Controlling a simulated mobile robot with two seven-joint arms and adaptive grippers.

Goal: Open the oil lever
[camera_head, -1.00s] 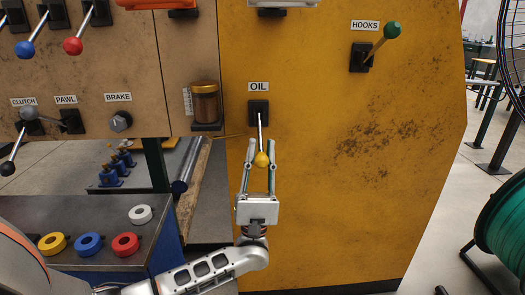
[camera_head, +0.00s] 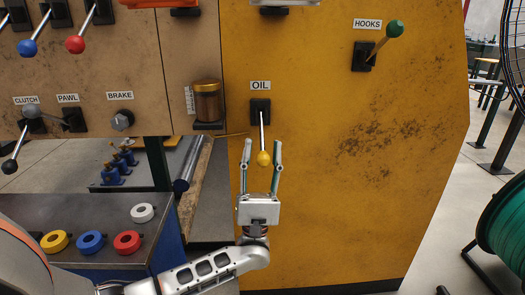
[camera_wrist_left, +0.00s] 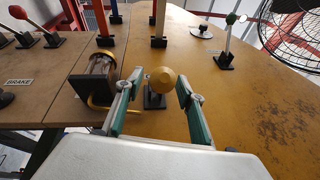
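The oil lever (camera_head: 262,130) is a thin metal rod with a yellow ball knob (camera_head: 263,158). It hangs down from a black mount on the yellow panel, under the OIL label (camera_head: 260,85). My left gripper (camera_head: 262,147) is open, with one finger on each side of the knob and a visible gap to both. In the left wrist view the knob (camera_wrist_left: 162,80) shows between the green-padded fingertips (camera_wrist_left: 159,84) and hides most of the rod. My right gripper is not in view.
A glass oil cup (camera_head: 207,101) stands left of the lever. The green-knobbed hooks lever (camera_head: 394,29) is at upper right. Clutch, pawl and brake controls are at left, above a workbench (camera_head: 80,205) with colored rings. A green cable reel (camera_head: 502,230) stands at far right.

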